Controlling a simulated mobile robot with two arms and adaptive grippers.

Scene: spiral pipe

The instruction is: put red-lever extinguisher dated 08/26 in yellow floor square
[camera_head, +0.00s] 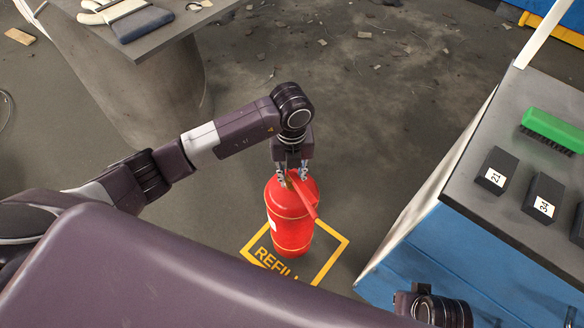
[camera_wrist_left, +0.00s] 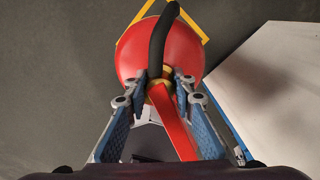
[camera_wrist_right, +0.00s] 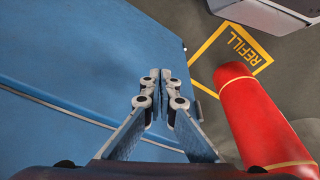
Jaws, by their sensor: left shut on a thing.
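A red extinguisher (camera_head: 290,232) with a red lever (camera_head: 306,196) hangs from or stands under my left gripper (camera_head: 292,172). In the left wrist view, the gripper's fingers (camera_wrist_left: 158,90) are shut around its brass neck, with the red lever (camera_wrist_left: 176,120) and a black hose (camera_wrist_left: 163,40) between them. Its date is not readable. The yellow floor square (camera_head: 322,272), lettered REFILL, lies beneath and partly behind the extinguisher. I cannot tell whether the base touches the floor. In the right wrist view, the extinguisher (camera_wrist_right: 256,120) overlaps the square (camera_wrist_right: 208,42). My right gripper (camera_wrist_right: 158,88) is shut and empty.
A blue cabinet (camera_head: 440,245) with a grey top stands close on the right, with a green brush (camera_head: 553,130) and black numbered blocks (camera_head: 497,172) on it. A grey table (camera_head: 140,50) stands at the upper left. Debris litters the floor behind.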

